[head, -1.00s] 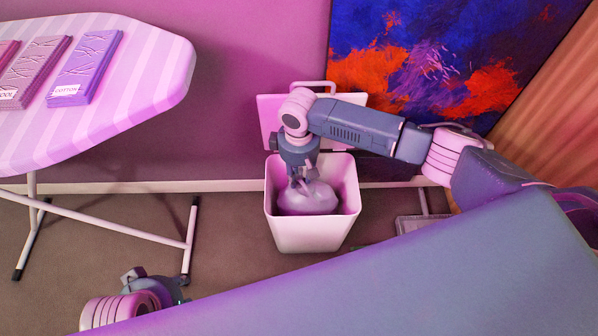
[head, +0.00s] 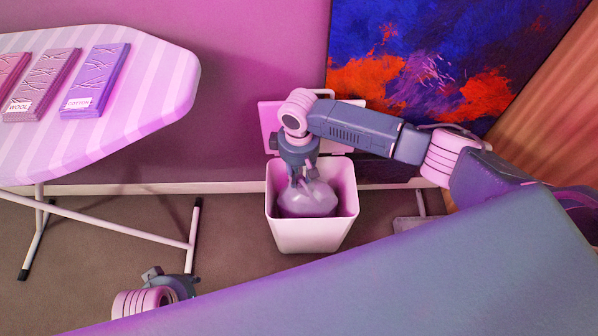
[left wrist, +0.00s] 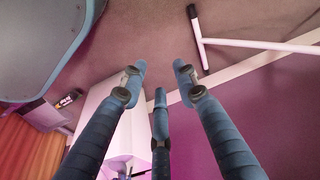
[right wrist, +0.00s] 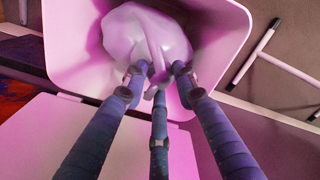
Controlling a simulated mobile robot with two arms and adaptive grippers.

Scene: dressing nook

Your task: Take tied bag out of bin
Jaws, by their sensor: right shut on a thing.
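The tied bag (head: 308,203) is a pale, rounded bundle sitting inside the open white bin (head: 311,237). My right gripper (head: 303,181) reaches down into the bin from above and is shut on the bag's tied neck. In the right wrist view the bag (right wrist: 140,35) lies at the fingertips, within the bin's walls (right wrist: 225,60). The bin's lid (head: 268,122) stands up behind it. My left gripper (head: 155,275) is low at the lower left, away from the bin. In the left wrist view its fingers (left wrist: 160,75) are spread with nothing between them.
An ironing board (head: 150,90) with folded cloth stacks stands at the left, its legs (head: 120,228) reaching toward the bin. A bright painting (head: 450,60) and the wall are close behind the bin. Bare floor (head: 235,235) lies between the board's legs and the bin.

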